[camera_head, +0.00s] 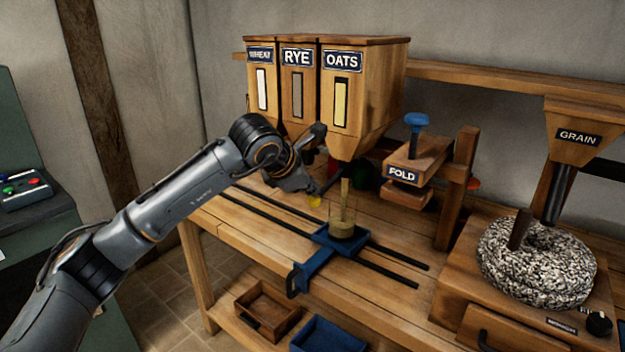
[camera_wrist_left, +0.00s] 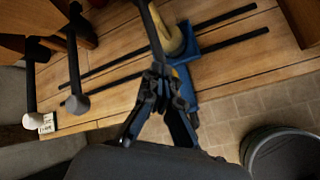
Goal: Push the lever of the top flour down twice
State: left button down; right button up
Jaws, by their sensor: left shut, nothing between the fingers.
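The bin unit has three labelled hoppers: WHEAT (camera_head: 259,110), RYE (camera_head: 298,105) and OATS (camera_head: 358,105). A dark lever (camera_wrist_left: 155,30) runs up from my left fingertips in the wrist view, under the OATS side. My left gripper (camera_head: 322,186) is shut with nothing between its fingers, below the hoppers; its shut fingers also show in the wrist view (camera_wrist_left: 158,75). It seems to touch or nearly touch this lever; I cannot tell which. A glass jar (camera_head: 343,229) stands below OATS, with a thin yellow column above it. My right gripper is out of view.
The jar sits on a blue sled (camera_head: 310,265) across two dark rails. Two other levers, one with a grey knob (camera_wrist_left: 77,103) and one with a white knob (camera_wrist_left: 30,120), hang at left in the wrist view. The FOLD press (camera_head: 415,160) and grain mill (camera_head: 540,265) stand right.

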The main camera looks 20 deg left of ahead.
pick_arm(q)
jog(key=shift+f, duration=0.2)
jog(key=shift+r, duration=0.1)
dwell(0.5)
jog(key=shift+r+p, duration=1.7)
jog(key=shift+r, duration=1.25)
notch_tip(320, 180, up, 5)
jog(key=p, duration=0.3)
jog(key=shift+d, duration=0.1)
